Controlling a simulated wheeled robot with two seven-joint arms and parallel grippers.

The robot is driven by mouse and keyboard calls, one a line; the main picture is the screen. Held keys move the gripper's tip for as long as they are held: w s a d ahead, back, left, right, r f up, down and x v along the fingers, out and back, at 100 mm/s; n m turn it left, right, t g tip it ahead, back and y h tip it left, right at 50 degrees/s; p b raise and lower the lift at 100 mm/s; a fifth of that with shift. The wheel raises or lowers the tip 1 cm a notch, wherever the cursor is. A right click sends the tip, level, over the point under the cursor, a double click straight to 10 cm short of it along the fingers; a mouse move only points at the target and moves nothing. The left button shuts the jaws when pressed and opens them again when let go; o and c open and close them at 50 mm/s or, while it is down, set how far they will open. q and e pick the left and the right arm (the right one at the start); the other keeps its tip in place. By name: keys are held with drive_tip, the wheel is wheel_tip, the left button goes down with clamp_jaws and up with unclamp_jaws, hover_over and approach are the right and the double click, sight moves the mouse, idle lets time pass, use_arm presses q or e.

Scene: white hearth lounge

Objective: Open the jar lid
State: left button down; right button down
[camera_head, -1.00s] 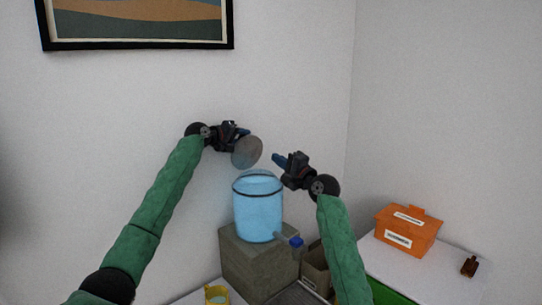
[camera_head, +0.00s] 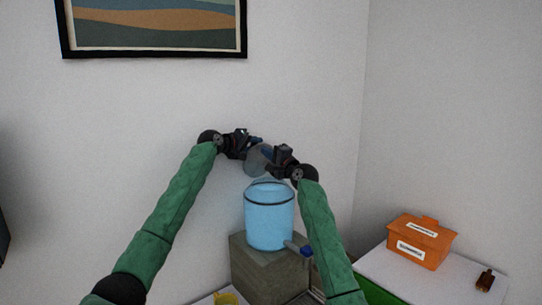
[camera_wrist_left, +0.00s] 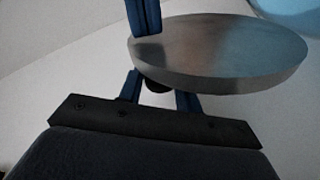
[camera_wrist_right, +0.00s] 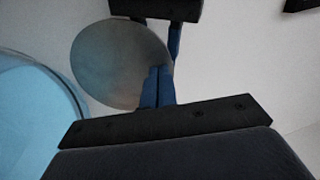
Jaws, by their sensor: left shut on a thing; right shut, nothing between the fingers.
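The light blue jar (camera_head: 269,217) stands upright with its top uncovered. Its round grey lid (camera_head: 256,161) is tilted in the air above it, clear of the rim. My left gripper (camera_head: 257,142) is shut on the lid, apparently at a small dark knob (camera_wrist_left: 156,86) in the left wrist view. My right gripper (camera_head: 268,153) is shut and empty, its fingertips close against the lid's face. In the right wrist view its closed fingers (camera_wrist_right: 157,85) overlap the lid (camera_wrist_right: 112,62); I cannot tell whether they touch. Part of the lid is hidden in the head view.
The jar stands on a grey block (camera_head: 262,272) and has a blue tap (camera_head: 305,251) low on its right side. A yellow cup (camera_head: 228,298) is at the bottom edge. An orange box (camera_head: 421,241) and a brown item (camera_head: 485,280) are on the white table at right.

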use_arm(q)
drive_tip(key=shift+w+a+f, duration=0.1)
drive_tip(key=shift+f, duration=0.6)
drive_tip(key=c, duration=1)
unclamp_jaws()
drive_tip(key=shift+r, duration=0.2)
drive_tip(key=shift+c, duration=0.2)
drive_tip(key=shift+r, duration=0.1)
use_arm(e)
drive_tip(key=shift+w+a+g, duration=0.3)
drive_tip(key=shift+w+a, duration=0.35)
drive_tip(key=shift+w, duration=0.05)
use_arm(q)
drive_tip(key=shift+r, duration=0.15)
